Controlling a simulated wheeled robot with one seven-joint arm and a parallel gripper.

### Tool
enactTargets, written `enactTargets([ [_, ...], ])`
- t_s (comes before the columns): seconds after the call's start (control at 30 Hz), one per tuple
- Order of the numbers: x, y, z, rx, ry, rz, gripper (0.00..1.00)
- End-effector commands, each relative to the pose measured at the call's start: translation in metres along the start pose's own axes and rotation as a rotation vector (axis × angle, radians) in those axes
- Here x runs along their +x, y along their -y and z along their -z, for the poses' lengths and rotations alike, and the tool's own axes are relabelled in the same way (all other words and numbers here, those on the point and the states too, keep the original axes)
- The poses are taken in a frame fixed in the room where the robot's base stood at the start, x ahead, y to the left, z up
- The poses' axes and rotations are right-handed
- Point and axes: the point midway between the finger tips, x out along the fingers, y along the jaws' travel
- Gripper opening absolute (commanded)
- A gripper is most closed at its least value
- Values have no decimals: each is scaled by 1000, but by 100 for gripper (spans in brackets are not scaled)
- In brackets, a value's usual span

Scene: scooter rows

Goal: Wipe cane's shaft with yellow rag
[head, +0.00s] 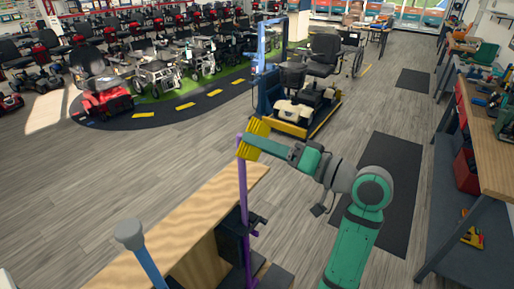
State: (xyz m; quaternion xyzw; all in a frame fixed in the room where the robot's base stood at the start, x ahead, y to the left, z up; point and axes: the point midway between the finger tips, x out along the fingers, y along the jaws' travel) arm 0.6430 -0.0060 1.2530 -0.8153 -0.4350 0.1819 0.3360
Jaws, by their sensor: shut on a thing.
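The cane's purple shaft (243,185) stands nearly upright at the right end of a wooden bench top. A black holder (233,238) is around or beside its lower part; I cannot tell which. My green and grey gripper (252,144) reaches in from the right at the shaft's upper end. It is shut on the yellow rag (254,130), which lies against or right beside the top of the shaft.
The wooden bench top (120,250) runs along the front left. A blue pole with a grey knob (130,234) rises in front of it. A scooter on a lift (305,105) stands behind. A tool workbench (490,150) is at the right. Open floor lies at left.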

Motion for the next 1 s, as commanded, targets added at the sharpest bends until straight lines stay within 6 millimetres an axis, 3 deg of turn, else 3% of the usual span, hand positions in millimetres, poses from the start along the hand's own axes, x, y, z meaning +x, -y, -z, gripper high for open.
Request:
enactTargets([
  [0.23,2,0,0,0,0,0,32],
  [0.7,6,25,-25,0,3,3,32],
  [1.0,7,29,-30,1,6,4,32],
])
